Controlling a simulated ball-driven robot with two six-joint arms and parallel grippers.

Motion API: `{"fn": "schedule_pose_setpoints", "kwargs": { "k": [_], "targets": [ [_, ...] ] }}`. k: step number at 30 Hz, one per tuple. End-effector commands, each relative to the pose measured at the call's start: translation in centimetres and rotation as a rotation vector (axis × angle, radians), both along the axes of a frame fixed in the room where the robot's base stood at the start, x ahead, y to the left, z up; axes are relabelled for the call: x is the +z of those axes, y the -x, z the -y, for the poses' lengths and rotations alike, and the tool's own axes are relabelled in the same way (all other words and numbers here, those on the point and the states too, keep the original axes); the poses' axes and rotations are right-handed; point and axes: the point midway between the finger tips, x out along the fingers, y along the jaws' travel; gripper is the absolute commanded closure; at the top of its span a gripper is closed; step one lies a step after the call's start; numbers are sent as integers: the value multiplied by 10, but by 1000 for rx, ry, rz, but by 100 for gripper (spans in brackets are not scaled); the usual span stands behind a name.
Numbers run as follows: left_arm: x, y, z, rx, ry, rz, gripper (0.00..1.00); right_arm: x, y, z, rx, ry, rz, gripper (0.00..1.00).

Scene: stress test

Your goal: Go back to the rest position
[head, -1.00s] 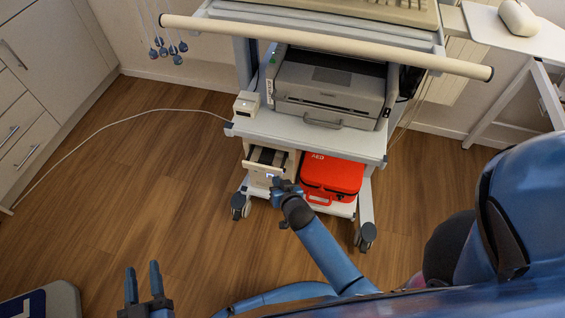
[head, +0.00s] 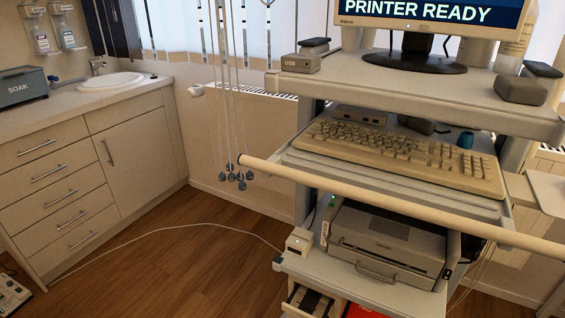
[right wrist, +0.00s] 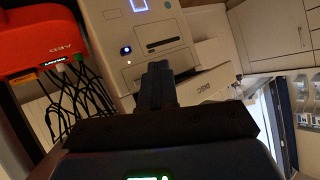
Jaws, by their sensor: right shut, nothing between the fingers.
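My right gripper (right wrist: 158,85) shows in the right wrist view, with its dark fingers together and nothing between them. It is in front of a beige unit (right wrist: 128,28) with a lit blue panel and a slot. A pale drawer front (right wrist: 208,87) is just beyond the fingertips to the right; I cannot tell whether the fingers touch anything. Neither gripper shows in the head view now. My left gripper is out of sight.
The cart carries a keyboard (head: 400,152), a printer (head: 388,245) and a long pale handle bar (head: 400,209). A red AED case (right wrist: 38,38) and loose black cables (right wrist: 80,105) are left of the right gripper. Wood floor (head: 190,270) is open left of the cart, crossed by a white cable.

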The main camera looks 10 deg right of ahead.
Motion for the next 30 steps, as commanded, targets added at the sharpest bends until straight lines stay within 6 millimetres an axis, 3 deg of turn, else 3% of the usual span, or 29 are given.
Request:
{"fn": "schedule_pose_setpoints", "kwargs": {
  "k": [5, 11, 14, 21, 30],
  "targets": [
    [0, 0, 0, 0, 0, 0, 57, 5, 14, 5, 10, 4, 22, 100],
    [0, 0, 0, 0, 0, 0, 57, 27, 59, 18, 39, 22, 97, 100],
    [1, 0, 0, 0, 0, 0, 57, 49, 95, 27, 53, 42, 158, 100],
    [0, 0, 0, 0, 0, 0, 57, 123, 173, 46, 52, 111, 319, 100],
    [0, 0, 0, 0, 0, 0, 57, 202, 228, 61, 11, 191, 451, 100]
  ]
}}
